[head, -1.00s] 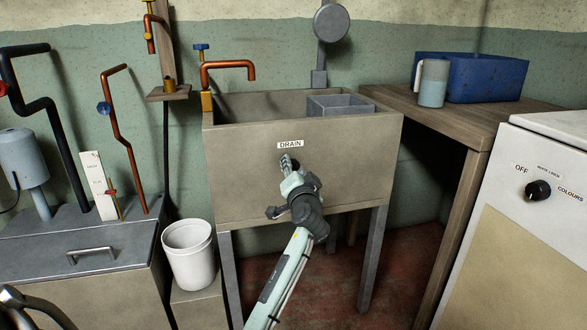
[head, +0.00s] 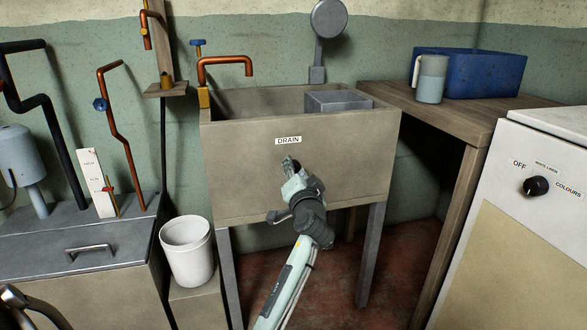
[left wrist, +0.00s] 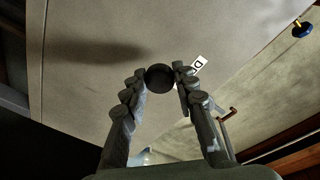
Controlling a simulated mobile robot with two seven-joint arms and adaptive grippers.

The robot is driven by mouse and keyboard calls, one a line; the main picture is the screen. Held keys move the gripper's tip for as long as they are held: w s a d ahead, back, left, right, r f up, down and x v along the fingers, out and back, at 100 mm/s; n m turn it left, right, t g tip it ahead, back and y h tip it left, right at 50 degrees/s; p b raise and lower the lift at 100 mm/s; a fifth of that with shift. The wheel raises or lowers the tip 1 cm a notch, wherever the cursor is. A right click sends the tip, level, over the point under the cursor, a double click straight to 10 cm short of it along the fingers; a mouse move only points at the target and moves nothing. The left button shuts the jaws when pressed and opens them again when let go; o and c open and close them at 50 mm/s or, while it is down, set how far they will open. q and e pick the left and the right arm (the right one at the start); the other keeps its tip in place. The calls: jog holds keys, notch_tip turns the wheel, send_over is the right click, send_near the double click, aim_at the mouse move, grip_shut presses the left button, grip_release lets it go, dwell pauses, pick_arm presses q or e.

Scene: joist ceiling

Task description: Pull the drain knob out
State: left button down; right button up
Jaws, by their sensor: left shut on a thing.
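The sink (head: 340,160) has a beige front panel with a white DRAIN label (head: 288,140). My left gripper (head: 290,165) is just below that label, in front of the panel. In the left wrist view its fingertips (left wrist: 160,80) are closed on the sides of the round dark drain knob (left wrist: 159,76). In the head view the fingers mostly hide the knob. The knob's stem is hidden, so I cannot tell how far it stands out from the panel. My right gripper does not show in the head view.
A white bucket (head: 187,250) stands left of the sink. A wooden table (head: 458,128) with a jug (head: 431,79) and a blue basin (head: 487,74) is at the right, behind a white machine (head: 545,145). Red floor (head: 385,285) shows below the sink.

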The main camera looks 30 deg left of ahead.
pick_arm(q)
jog(key=c, duration=1.2)
grip_release()
jog(key=shift+s+d, duration=0.1)
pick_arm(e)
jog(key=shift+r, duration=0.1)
pick_arm(q)
jog(key=v, duration=0.7)
jog(key=shift+s+d, duration=0.2)
jog(key=shift+f, duration=0.15)
